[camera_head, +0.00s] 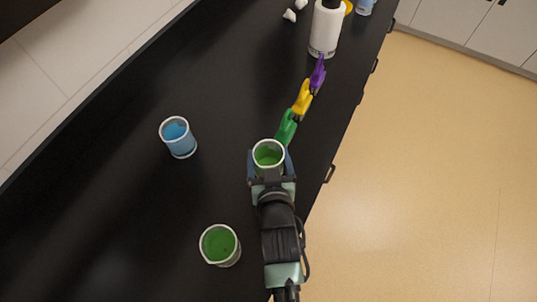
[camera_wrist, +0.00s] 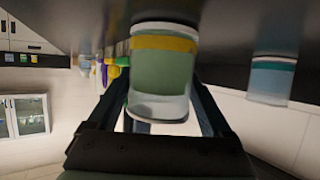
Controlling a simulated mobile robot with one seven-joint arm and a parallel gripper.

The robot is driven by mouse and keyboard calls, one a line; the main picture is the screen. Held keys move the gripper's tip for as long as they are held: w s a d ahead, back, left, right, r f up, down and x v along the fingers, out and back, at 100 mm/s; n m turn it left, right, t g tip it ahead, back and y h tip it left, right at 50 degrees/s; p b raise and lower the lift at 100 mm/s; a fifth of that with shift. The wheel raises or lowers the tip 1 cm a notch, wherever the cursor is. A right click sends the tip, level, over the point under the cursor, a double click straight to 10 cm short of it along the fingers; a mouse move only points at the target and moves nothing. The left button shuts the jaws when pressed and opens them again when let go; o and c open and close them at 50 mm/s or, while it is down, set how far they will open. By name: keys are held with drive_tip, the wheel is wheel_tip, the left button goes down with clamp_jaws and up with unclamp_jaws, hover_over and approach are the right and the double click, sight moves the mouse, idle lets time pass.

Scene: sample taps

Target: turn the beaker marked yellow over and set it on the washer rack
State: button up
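The beaker marked yellow (camera_wrist: 163,85) has a yellow band near its base and looks green inside. It is upright; the head view shows its open rim (camera_head: 268,147) facing up. My gripper (camera_head: 270,163) has one finger on each side of it. In the wrist view, which shows the bench at the top, the fingers (camera_wrist: 161,82) lie close along both walls. I cannot tell whether they press on the glass, or whether the base touches the bench. The washer rack is not recognisable in either view.
A blue beaker (camera_head: 179,140) stands left of my gripper, and another green beaker (camera_head: 219,246) stands nearer, left of my arm. Green (camera_head: 286,127), yellow (camera_head: 302,97) and purple (camera_head: 317,73) pieces line the bench's right edge, before a white cylinder (camera_head: 325,30).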

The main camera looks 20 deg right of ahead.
drive_tip(key=shift+o, duration=0.9)
drive_tip(key=shift+f, duration=0.1)
drive_tip(key=b+v, duration=0.2)
drive_tip(key=v, duration=1.1)
drive_tip(key=shift+a, duration=0.25)
drive_tip(key=shift+w, duration=0.15)
drive_tip(key=w+a+r+n+t, duration=0.1)
drive_tip(key=w+r+t, duration=0.4)
drive_tip(key=r, duration=0.9)
drive_tip(key=w+a+r+n+t, duration=0.1)
drive_tip(key=w+a+r+t, duration=0.1)
drive_tip(key=w+r, duration=0.85)
drive_tip(key=s+a+r+t+y, duration=0.1)
drive_tip(key=s+a+r+t, duration=0.1)
drive_tip(key=r, duration=0.8)
drive_tip(key=s+a+r+n+t+y, duration=0.1)
drive_tip(key=s+a+r+t+y, duration=0.1)
drive_tip(key=r, duration=0.8)
drive_tip(key=s+a+r+t+y, duration=0.1)
drive_tip(key=s+a+r+t, duration=0.2)
drive_tip(key=r, duration=0.7)
drive_tip(key=shift+s+n+t, duration=0.3)
drive_tip(key=shift+s+n, duration=0.1)
drive_tip(key=shift+s, duration=0.5)
